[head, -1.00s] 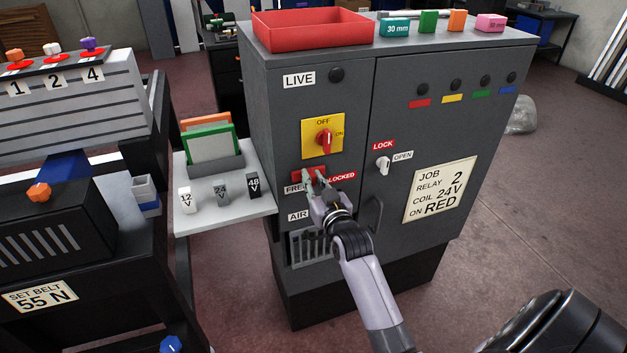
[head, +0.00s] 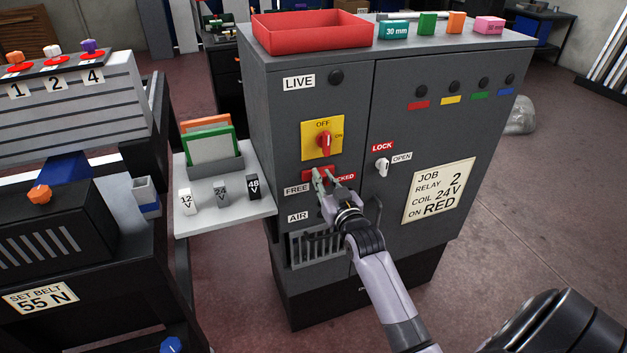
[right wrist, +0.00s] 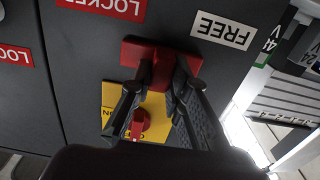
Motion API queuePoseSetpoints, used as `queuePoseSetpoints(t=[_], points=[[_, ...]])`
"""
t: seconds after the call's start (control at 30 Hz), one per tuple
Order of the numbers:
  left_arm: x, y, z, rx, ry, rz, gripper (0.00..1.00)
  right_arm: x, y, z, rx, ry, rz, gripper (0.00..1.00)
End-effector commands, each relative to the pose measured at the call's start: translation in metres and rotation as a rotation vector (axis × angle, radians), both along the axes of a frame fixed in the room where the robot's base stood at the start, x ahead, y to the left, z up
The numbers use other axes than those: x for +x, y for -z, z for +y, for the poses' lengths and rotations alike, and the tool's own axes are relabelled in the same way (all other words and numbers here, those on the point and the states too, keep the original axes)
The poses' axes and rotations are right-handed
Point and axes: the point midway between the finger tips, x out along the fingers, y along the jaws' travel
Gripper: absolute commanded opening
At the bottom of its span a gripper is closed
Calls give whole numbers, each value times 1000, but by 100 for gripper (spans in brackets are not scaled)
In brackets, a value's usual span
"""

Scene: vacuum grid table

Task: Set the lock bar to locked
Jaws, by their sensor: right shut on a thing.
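The red lock bar (head: 312,173) is on the front of the grey cabinet (head: 345,240), between the FREE label (head: 297,190) and the LOCKED label (head: 345,177). My right gripper (head: 321,176) is shut on the lock bar's raised grip and partly hides the bar and the LOCKED label. In the right wrist view, which is turned over, the two fingers (right wrist: 157,85) close around the grip of the red bar (right wrist: 190,64). There the FREE label (right wrist: 224,30) and the LOCKED label (right wrist: 103,7) are both clear of the fingers. My left gripper is not in view.
A yellow switch plate with a red knob (head: 324,141) sits just above the bar. A small white knob (head: 382,165) between LOCK and OPEN is to the right. The AIR label (head: 298,217) is below. A side shelf (head: 225,222) juts out left.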

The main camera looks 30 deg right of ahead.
Motion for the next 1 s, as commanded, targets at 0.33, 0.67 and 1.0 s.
queuePoseSetpoints(t=[0.33,0.67,1.0], points=[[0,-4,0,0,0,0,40,-6,-1,-26,-1,2,-1,0],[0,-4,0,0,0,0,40,-6,-1,-25,-1,1,-1,27],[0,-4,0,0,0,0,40,-6,-1,-25,-1,1,-1,37]])
